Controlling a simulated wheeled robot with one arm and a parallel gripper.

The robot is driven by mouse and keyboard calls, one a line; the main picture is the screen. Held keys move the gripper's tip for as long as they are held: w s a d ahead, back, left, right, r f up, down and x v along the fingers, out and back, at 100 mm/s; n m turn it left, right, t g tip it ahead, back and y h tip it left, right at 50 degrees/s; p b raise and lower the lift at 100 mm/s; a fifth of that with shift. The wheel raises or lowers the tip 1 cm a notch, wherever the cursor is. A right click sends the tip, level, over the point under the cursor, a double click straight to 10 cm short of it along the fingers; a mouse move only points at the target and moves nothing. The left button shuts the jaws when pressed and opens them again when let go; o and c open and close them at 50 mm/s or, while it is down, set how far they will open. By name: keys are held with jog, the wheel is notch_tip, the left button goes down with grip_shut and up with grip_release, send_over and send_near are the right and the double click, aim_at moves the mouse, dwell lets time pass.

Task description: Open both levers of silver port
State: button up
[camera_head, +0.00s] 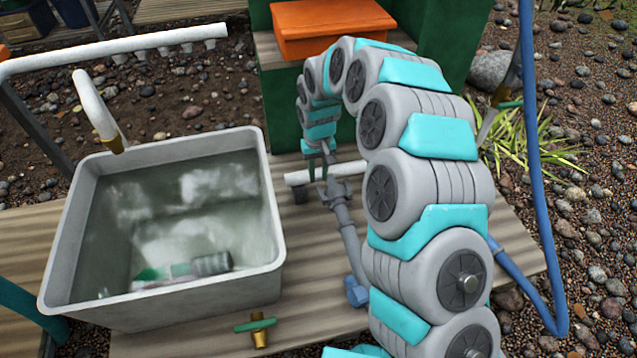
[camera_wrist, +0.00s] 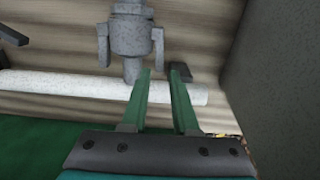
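The silver port is a grey metal fitting with two levers, seen in the wrist view (camera_wrist: 130,38) at the top centre. Its left lever (camera_wrist: 102,46) and right lever (camera_wrist: 157,48) both lie along the sides of its body. In the head view the port (camera_head: 338,192) is small and partly hidden by my arm, so its levers are unclear there. My gripper's green fingers (camera_wrist: 164,74) are apart with nothing between them. They point toward the port, below and right of it in the wrist view. In the head view my gripper (camera_head: 318,168) is just behind the port.
A white pipe (camera_wrist: 190,92) crosses behind my fingers. A grey basin of water (camera_head: 160,310) stands left on the wooden deck (camera_head: 300,250). A brass valve with a green handle (camera_head: 257,326) is in front. A blue hose (camera_head: 532,120) runs at right. An orange box (camera_head: 330,22) is behind.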

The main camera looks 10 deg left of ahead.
aim_at(319, 188)
notch_tip(319, 188, down, 5)
jog(key=shift+r, duration=0.2)
grip_shut()
dwell(0.4)
